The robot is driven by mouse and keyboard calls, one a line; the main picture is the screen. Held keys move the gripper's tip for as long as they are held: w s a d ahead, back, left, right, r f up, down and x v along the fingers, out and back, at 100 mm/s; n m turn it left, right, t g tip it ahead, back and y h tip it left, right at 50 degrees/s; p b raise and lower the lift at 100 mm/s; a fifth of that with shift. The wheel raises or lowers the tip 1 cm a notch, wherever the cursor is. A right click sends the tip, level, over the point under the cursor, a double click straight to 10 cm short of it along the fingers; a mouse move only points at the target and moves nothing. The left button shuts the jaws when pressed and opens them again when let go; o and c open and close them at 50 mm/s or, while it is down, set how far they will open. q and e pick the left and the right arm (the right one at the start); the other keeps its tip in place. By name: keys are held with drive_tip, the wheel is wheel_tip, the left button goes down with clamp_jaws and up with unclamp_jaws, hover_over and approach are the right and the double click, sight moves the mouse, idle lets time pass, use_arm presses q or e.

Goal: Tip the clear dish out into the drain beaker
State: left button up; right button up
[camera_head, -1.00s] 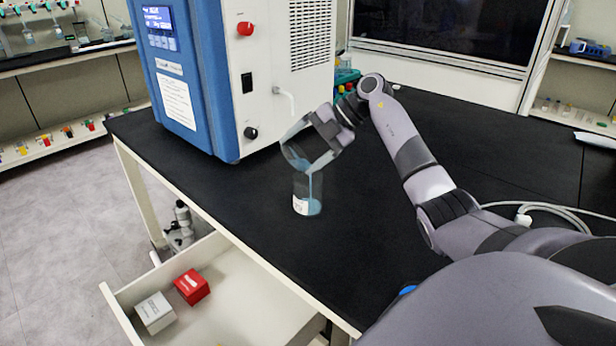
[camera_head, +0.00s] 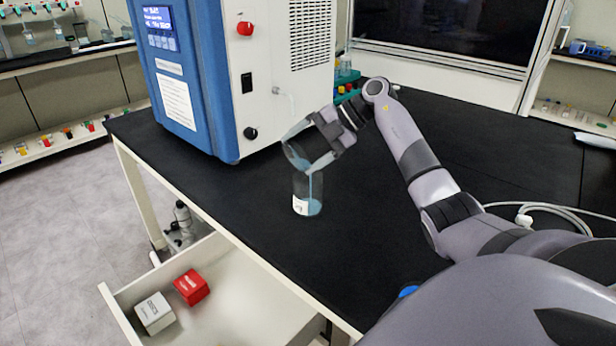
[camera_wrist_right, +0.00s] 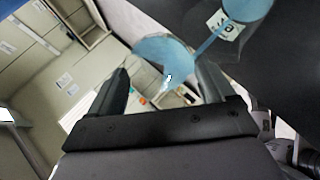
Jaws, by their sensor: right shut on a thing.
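The clear dish (camera_head: 297,150) is tilted steeply in my right gripper (camera_head: 322,140), which is shut on it above the bench. Blue liquid runs from the dish in a thin stream into the drain beaker (camera_head: 307,200). The beaker is clear with a white label, stands upright on the black bench, and holds blue liquid. In the right wrist view the dish (camera_wrist_right: 165,62) shows blue liquid between the two fingers, and the stream reaches the labelled beaker (camera_wrist_right: 228,28) at the top. My left gripper is not in view.
The blue and white freeze dryer (camera_head: 205,110) stands just behind and left of the dish. A green rack (camera_head: 347,80) is behind my right wrist. An open drawer (camera_head: 235,290) with a red box (camera_head: 191,287) and a white box (camera_head: 155,313) is below the bench's front edge.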

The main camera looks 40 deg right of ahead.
use_arm(q)
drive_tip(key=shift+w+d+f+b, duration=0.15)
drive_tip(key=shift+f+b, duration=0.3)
drive_tip(key=shift+b, duration=0.25)
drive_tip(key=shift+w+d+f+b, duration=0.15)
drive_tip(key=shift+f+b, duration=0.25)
drive_tip(key=shift+b, duration=0.3)
use_arm(e)
drive_tip(key=shift+s+d+r+t+y, duration=0.1)
drive_tip(key=shift+s+d+t+y, duration=0.2)
drive_tip(key=shift+t+y, duration=0.4)
drive_tip(key=shift+s+d+t+y, duration=0.15)
drive_tip(key=shift+d+t+y, duration=0.15)
drive_tip(key=shift+t+y, duration=0.4)
idle(2.5)
use_arm(q)
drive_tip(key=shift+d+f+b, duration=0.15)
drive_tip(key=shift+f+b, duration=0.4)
drive_tip(key=shift+b, duration=0.3)
use_arm(e)
drive_tip(key=shift+s+d+t+y, duration=0.15)
drive_tip(key=shift+t+y, duration=0.45)
drive_tip(key=shift+y, duration=0.3)
idle(0.9)
